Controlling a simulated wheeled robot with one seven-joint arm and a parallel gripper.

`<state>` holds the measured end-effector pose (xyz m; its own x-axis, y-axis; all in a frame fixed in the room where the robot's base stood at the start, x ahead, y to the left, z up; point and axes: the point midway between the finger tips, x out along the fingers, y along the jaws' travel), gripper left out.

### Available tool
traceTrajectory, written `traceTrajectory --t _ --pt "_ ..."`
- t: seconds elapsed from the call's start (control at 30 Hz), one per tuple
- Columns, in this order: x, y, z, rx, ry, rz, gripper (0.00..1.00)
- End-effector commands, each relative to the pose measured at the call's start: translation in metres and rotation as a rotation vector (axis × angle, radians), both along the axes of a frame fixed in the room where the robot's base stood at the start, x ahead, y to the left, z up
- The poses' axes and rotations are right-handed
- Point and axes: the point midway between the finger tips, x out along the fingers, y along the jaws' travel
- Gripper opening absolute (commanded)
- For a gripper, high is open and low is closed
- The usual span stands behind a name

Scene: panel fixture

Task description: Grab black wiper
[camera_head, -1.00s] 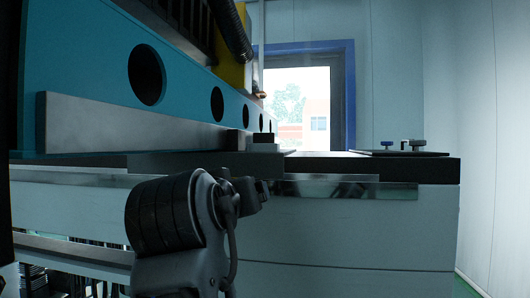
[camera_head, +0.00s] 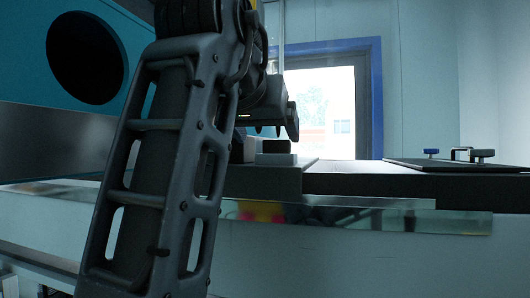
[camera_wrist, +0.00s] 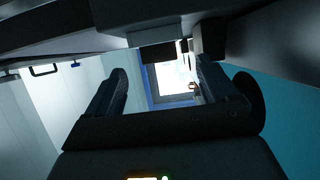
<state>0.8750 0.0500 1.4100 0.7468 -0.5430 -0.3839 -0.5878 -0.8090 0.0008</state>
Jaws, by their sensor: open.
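A small black block on a light base, which looks like the black wiper (camera_head: 276,146), sits on the dark work surface beside the blue beam. In the wrist view, which is upside down, the black wiper (camera_wrist: 158,52) shows beyond the fingertips, roughly between them. My gripper (camera_head: 276,130) is just above the wiper in the head view, its fingers pointing down or forward. The wrist view shows my gripper (camera_wrist: 160,78) with its two fingers wide apart and nothing between them. I cannot tell the exact gap to the wiper.
A blue beam (camera_head: 25,70) with round holes and a grey rail (camera_head: 50,140) stand close on the left. Another block (camera_head: 242,150) sits just left of the wiper. A dark plate with knobs (camera_head: 460,164) lies at the right. The surface between is clear.

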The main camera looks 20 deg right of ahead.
Motion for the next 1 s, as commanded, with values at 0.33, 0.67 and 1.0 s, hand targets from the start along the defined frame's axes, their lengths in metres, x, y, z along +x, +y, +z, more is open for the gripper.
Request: traceTrajectory --t 0.33,0.67,1.0 --pt "0.033 -0.028 -0.011 0.0 0.001 -0.001 0.86" --pt "0.038 -0.031 -0.015 0.0 -0.001 0.0 0.85" --pt "0.038 -0.03 -0.014 0.0 -0.001 0.0 0.53"
